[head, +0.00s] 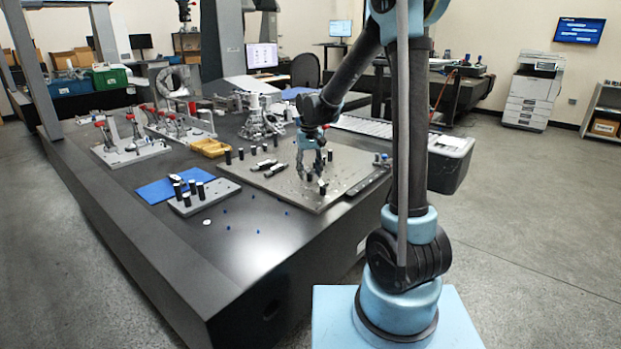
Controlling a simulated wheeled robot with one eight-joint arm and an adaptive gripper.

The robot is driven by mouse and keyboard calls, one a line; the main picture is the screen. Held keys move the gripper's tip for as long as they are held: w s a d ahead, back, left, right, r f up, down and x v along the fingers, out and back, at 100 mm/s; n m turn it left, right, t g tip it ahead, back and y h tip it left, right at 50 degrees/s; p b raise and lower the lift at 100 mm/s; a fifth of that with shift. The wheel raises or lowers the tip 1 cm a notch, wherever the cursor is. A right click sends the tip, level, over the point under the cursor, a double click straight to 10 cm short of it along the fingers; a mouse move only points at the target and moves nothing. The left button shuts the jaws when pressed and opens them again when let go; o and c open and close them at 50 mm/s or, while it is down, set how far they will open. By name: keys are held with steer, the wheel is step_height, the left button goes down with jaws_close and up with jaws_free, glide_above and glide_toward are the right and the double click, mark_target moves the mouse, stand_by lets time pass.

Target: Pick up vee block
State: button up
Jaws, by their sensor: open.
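My gripper (311,172) is open, pointing down over the grey metal plate (345,160) on the dark table. A small black piece (322,187) stands on the plate close to the fingertips; I cannot tell if they touch it. Two dark elongated pieces (264,164) lie on the left part of the plate, left of my gripper. No piece is clear enough for me to name it as the vee block. The fingers partly hide the plate behind them.
Several black cylinders stand on a small grey plate (203,199) beside a blue mat (160,190). A yellow tray (210,147) and fixtures with red clamps (130,150) stand farther back. The table's front (225,265) is mostly clear, with small blue bits.

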steer(key=shift+f, duration=0.95)
jaws_close()
